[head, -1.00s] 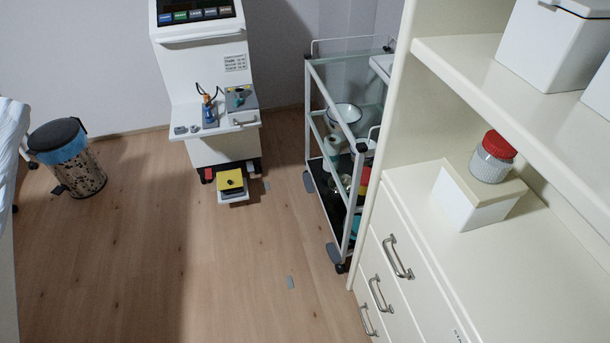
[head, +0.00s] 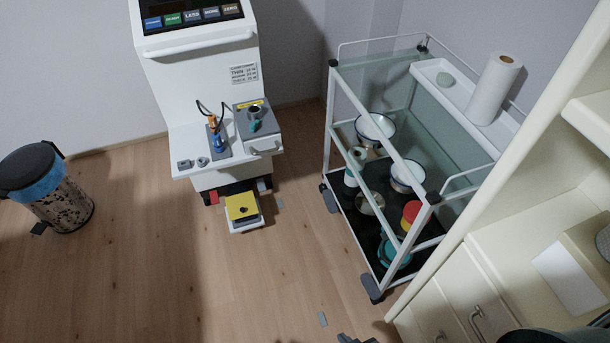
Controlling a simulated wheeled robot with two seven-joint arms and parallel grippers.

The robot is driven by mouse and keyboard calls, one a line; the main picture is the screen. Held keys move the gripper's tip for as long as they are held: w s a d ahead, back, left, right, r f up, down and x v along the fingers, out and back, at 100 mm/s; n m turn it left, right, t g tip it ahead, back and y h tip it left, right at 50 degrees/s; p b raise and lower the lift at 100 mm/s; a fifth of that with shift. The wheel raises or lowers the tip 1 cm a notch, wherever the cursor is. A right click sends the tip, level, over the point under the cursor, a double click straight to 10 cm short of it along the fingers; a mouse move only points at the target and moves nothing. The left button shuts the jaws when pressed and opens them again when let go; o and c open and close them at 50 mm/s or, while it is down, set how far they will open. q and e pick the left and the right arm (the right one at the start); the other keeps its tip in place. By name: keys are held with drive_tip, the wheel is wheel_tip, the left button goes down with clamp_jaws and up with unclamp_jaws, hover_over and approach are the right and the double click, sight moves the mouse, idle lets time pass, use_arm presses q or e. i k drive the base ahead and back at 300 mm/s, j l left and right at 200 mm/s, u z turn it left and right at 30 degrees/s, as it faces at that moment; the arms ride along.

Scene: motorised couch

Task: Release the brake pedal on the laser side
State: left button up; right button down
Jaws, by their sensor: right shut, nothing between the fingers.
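A white console (head: 205,105) with a button panel stands against the back wall. I cannot tell which part is the brake pedal on the laser side. My right gripper (head: 355,339) barely shows at the bottom edge, well in front of the console; it is shut and empty, touching none of these parts. My left gripper is out of view.
A white trolley (head: 400,170) with grey tabs at its wheels stands right of the console. A cream cabinet (head: 460,290) fills the lower right. A bin (head: 65,200) stands at the left.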

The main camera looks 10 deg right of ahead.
sight(330, 204)
drive_tip(key=i+j, duration=0.25)
drive_tip(key=i, duration=0.15)
drive_tip(key=i+j+u, duration=0.15)
drive_tip(key=i, duration=0.3)
drive_tip(key=j, duration=0.1)
